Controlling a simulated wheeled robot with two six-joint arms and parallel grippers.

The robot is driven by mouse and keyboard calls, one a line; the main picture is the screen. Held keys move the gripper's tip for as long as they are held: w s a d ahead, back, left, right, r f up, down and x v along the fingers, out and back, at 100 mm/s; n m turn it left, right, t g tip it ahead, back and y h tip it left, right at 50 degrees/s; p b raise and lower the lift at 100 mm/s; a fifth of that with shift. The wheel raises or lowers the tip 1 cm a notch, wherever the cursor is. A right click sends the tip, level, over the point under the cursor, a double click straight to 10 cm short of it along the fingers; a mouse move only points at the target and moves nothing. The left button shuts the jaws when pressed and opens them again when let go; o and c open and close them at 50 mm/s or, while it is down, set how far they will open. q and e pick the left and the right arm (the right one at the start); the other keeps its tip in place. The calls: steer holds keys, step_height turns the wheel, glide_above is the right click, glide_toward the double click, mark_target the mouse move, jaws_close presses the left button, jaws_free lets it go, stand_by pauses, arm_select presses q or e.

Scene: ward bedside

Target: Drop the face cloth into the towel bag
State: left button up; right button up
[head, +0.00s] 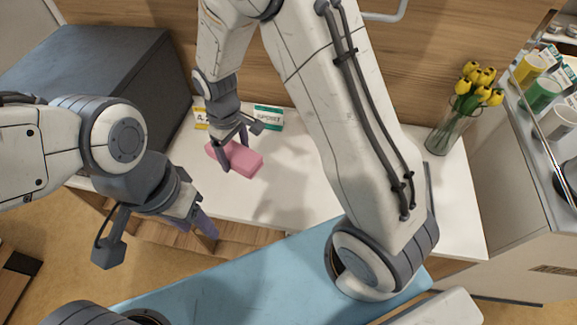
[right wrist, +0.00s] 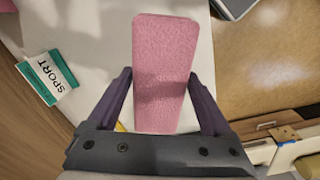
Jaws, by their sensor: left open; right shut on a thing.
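The pink face cloth (head: 241,160), a folded block, is between the fingers of my right gripper (head: 233,147) over the white table. In the right wrist view the cloth (right wrist: 165,70) stands lengthwise between the two purple fingers (right wrist: 160,80), which are shut on it. I cannot tell how far it is above the table. My left gripper (head: 197,228) is open and empty near the table's front edge, lower and left of the cloth. I cannot make out a towel bag in either view.
A green SPORT card (head: 269,118) and a partly hidden yellow card (head: 201,117) stand at the table's back. A glass vase of yellow tulips (head: 455,118) stands at right. A dark grey box (head: 110,75) is at left. The white table (head: 300,180) is clear around the cloth.

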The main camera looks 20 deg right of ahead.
steer(key=n+b, duration=0.1)
steer(key=w+n+b, duration=0.1)
steer(key=n, duration=0.1)
steer(key=shift+a+f, duration=0.1)
steer(key=shift+f, duration=0.3)
steer(key=shift+r+n+b, duration=0.15)
steer(key=shift+n+b, duration=0.25)
steer(key=shift+b, duration=0.05)
steer(key=shift+d, duration=0.2)
glide_above(280, 173)
step_height(280, 173, down, 7)
steer(key=shift+r+p, duration=0.15)
steer(key=shift+p, duration=0.2)
arm_select(q)
steer(key=shift+f, duration=2.05)
arm_select(e)
steer(key=shift+f, duration=1.95)
steer(key=shift+f, duration=0.1)
steer(key=o, duration=1.1)
